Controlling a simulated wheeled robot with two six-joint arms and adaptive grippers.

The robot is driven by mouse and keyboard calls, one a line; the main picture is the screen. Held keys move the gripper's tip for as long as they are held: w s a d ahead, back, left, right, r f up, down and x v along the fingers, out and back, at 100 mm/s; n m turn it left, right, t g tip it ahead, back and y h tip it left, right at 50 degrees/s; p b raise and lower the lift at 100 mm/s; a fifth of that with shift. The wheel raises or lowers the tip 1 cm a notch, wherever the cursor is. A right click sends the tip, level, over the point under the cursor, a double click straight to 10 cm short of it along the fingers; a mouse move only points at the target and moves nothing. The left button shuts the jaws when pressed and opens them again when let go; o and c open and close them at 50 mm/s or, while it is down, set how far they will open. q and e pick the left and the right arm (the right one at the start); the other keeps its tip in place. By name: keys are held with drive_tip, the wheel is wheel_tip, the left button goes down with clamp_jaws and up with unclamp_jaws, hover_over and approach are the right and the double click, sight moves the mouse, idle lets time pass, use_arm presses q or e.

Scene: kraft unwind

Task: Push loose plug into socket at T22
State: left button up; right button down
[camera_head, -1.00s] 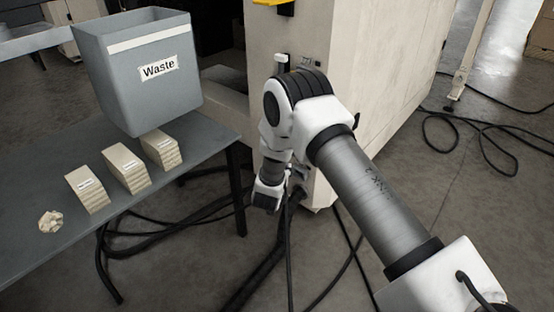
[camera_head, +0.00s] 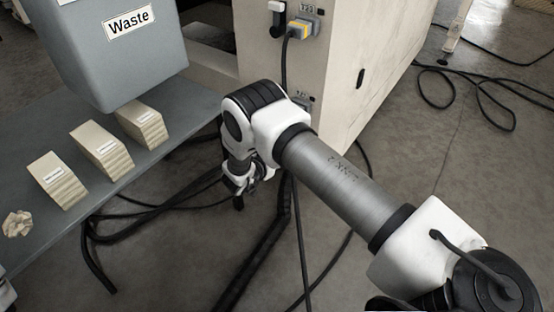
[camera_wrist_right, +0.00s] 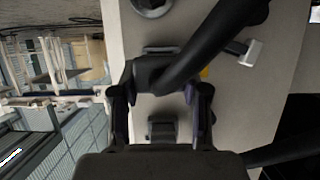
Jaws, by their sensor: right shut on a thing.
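My right gripper (camera_head: 240,192) hangs low in front of the machine cabinet in the head view, below its sockets. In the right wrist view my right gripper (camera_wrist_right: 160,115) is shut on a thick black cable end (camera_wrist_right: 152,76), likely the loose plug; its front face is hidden. Its cable runs to the upper right. A lower grey socket (camera_head: 303,99) is partly hidden by my right arm.
Black cables (camera_head: 262,245) lie and hang below the cabinet (camera_head: 340,60). A bench (camera_head: 185,105) on the left holds a waste bin (camera_head: 110,65), stacks of beige cards (camera_head: 100,150) and crumpled paper (camera_head: 17,224). A switch handle (camera_wrist_right: 250,52) sticks out from the panel.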

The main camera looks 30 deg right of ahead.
drive_tip(key=shift+w+d+b, duration=0.25)
drive_tip(key=shift+w+d, duration=0.1)
drive_tip(key=shift+d, duration=0.5)
drive_tip(key=shift+w+d+b, duration=0.2)
drive_tip(key=shift+w+d, duration=0.15)
drive_tip(key=shift+d, duration=0.45)
drive_tip(key=shift+w+d, duration=0.1)
drive_tip(key=shift+d, duration=0.15)
drive_tip(key=shift+w+d, duration=0.2)
drive_tip(key=shift+d, duration=0.25)
drive_tip(key=shift+w+d, duration=0.2)
drive_tip(key=shift+d, duration=0.25)
idle(0.6)
drive_tip(key=c, duration=0.5)
unclamp_jaws()
drive_tip(key=v, duration=1.2)
drive_tip(key=shift+s, duration=0.15)
